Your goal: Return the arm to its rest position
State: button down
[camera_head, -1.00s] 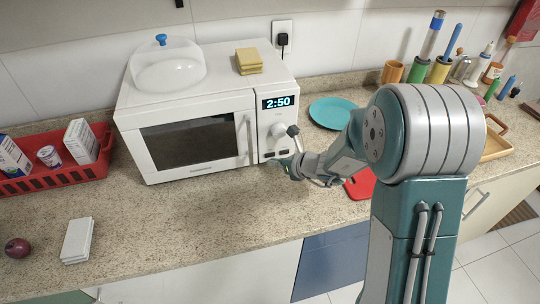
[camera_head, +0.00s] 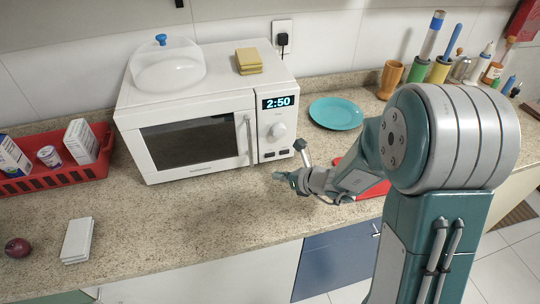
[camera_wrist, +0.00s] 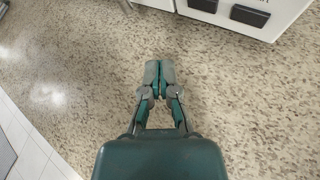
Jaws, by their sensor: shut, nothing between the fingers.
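My gripper (camera_head: 280,176) is above the speckled counter in front of the microwave's lower right corner in the head view. In the wrist view my gripper (camera_wrist: 158,72) shows its two fingertips together, with nothing between them and bare counter below. My arm comes in from the right of the head view and reaches left, bent at the elbow. The white microwave (camera_head: 190,137) has a shut door and a display reading 2:50.
A red board (camera_head: 343,162) lies partly behind my forearm, and a teal plate (camera_head: 336,113) is behind it. A red basket (camera_head: 62,180), a white block (camera_head: 77,240) and a dark red fruit (camera_head: 17,247) are left. The counter (camera_head: 170,225) before the microwave is clear.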

dwell(0.7)
jog(key=s+r+n+g+h, duration=0.1)
jog(key=s+r+n+g, duration=0.3)
jog(key=s+r+n, duration=0.95)
jog(key=s+d+r+n+t+h, duration=0.2)
jog(key=s+d+r+n+h, duration=0.2)
jog(key=s+d+n+h, duration=0.4)
jog(key=s+d+n, duration=0.2)
jog(key=d+n, duration=0.3)
jog(key=n, duration=0.1)
jog(key=shift+d+h, duration=0.3)
jog(key=shift+h, duration=0.1)
jog(key=shift+a+n, duration=0.1)
jog(key=shift+n, duration=0.15)
